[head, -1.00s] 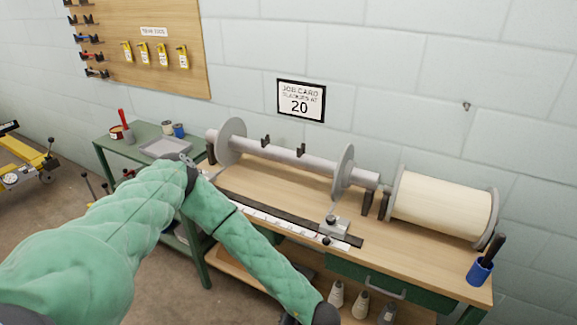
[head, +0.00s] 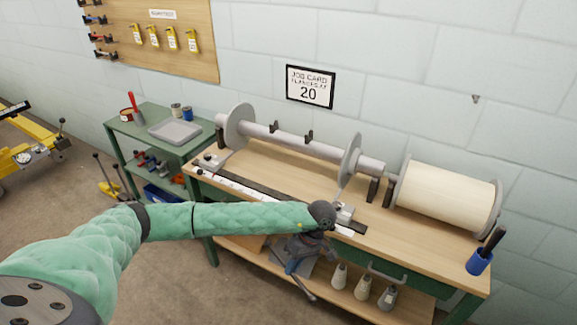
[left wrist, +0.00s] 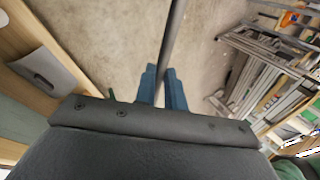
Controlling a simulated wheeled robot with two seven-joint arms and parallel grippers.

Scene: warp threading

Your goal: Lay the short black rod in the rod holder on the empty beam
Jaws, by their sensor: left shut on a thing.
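My left gripper (head: 291,267) hangs in front of the bench's front edge. It is shut on a dark rod that passes between its blue fingers in the left wrist view (left wrist: 165,95); the rod (left wrist: 174,40) runs up and out of the top of that picture. In the head view much of the rod is hidden by the gripper. The empty beam (head: 333,152) is a bare grey bar with two flange discs at the back of the bench. Two small black upright hooks (head: 308,136) on it look like the rod holder, and nothing lies in them. My right gripper is not in view.
A full cream roll (head: 446,193) stands right of the beam. A blue cup (head: 479,262) sits at the bench's right corner. A dark ruled rail (head: 245,184) lies along the front. Cones (head: 362,288) stand on the lower shelf. A green cart (head: 130,131) is at left.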

